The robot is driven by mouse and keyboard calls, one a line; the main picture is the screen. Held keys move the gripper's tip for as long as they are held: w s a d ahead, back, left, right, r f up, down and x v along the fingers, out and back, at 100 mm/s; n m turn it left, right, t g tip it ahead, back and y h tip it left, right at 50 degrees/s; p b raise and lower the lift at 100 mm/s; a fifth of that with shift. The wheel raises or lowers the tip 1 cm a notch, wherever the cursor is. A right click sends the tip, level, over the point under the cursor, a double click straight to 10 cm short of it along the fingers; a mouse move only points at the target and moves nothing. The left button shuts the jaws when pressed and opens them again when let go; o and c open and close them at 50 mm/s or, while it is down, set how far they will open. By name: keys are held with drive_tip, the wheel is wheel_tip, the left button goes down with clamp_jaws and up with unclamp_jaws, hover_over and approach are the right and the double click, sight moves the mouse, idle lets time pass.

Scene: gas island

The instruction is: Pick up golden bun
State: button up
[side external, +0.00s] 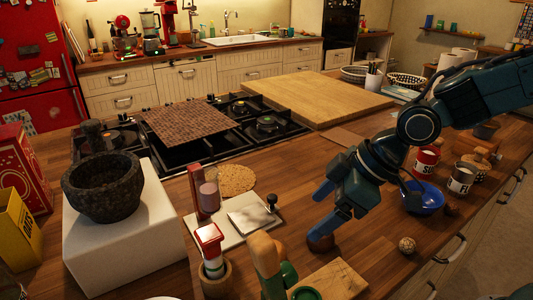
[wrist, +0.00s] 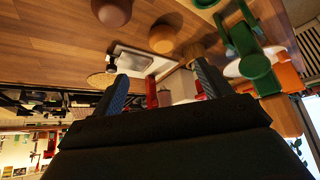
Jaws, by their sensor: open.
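In the wrist view a golden-tan round bun (wrist: 162,38) rests on the wooden counter, beyond my fingertips and between them from left to right. A darker, reddish-brown round bun (wrist: 112,12) lies to its upper left. My gripper (wrist: 160,82) is open, with its two blue fingers apart and nothing between them. In the side view my gripper (side external: 315,213) reaches down over the counter from the right. A brown round bun (side external: 320,244) shows at the lower fingertip, partly covered; I cannot tell which of the two it is, or whether they touch.
A white board with a black knob (side external: 250,221), a red-and-white bottle (side external: 210,245) and a green item (side external: 277,283) stand left of the gripper. A blue bowl (side external: 424,200) and cans (side external: 426,160) stand right. A mortar (side external: 103,187) sits on a white block.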

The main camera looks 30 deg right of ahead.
drive_tip(key=shift+w+a+f, duration=0.1)
drive_tip(key=shift+a, duration=0.1)
drive_tip(key=shift+f, duration=0.1)
drive_tip(key=shift+x, duration=4.2)
drive_tip(key=shift+x, duration=2.6)
drive_tip(key=shift+a, duration=0.1)
drive_tip(key=c, duration=1.1)
